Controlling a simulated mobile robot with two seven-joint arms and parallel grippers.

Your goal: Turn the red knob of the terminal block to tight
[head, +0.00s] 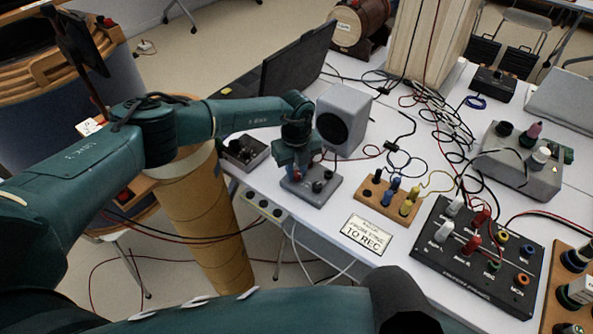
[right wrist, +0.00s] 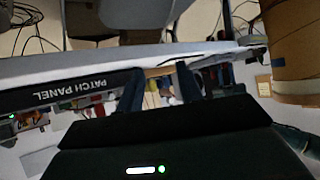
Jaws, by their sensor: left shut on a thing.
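The terminal block (head: 322,194), a grey box with black knobs on top, stands near the table's front edge in the head view. My left gripper (head: 297,170) points down onto its left part and is shut on the red knob. The fingers hide nearly all of that knob, so its turn position cannot be told. My right gripper (right wrist: 160,88) shows in the right wrist view with its two dark fingers apart and nothing clearly between them. Its fingers are out of the head view.
A grey speaker (head: 343,118) stands close behind the terminal block. A small dark box (head: 243,152) is to its left, a wooden block with posts (head: 388,200) to its right. A sign (head: 367,235) and a black panel (head: 478,257) are nearer. Loose cables cross the table behind.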

